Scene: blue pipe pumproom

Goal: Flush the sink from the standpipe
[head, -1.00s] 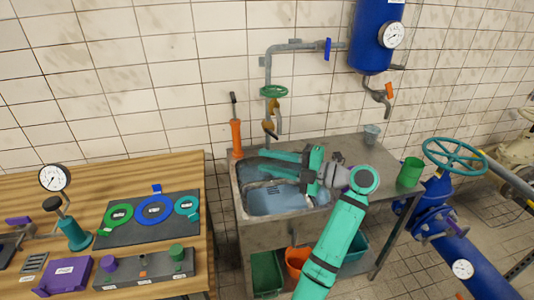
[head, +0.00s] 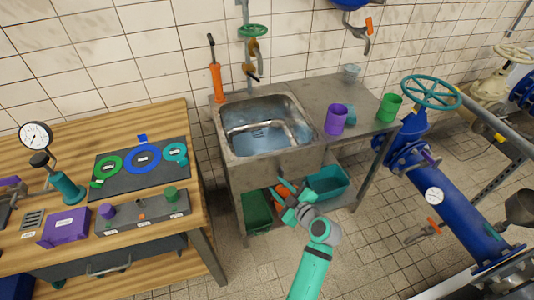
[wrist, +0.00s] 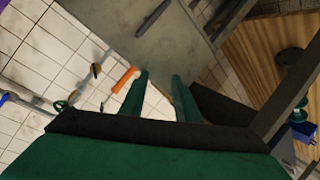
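The metal sink (head: 225,143) stands against the tiled wall, with a bluish, water-like surface at its bottom. Behind it rises the grey standpipe, with a green handwheel (head: 252,31) and a brass tap (head: 254,48) above the basin. I cannot tell whether water runs from it. The green handwheel also shows at the left of the wrist view (wrist: 60,106). My gripper (head: 281,191) is low in front of the sink, below its rim and apart from the standpipe. In the wrist view its two green fingers (wrist: 158,84) stand apart with nothing between them.
An orange tool (head: 216,82) stands at the sink's back left corner. Purple (head: 335,119) and green (head: 389,107) cups stand on the right counter. Green (head: 256,212) and teal (head: 328,182) bins sit below. A wooden bench (head: 196,180) is at left, blue pipework (head: 455,210) at right.

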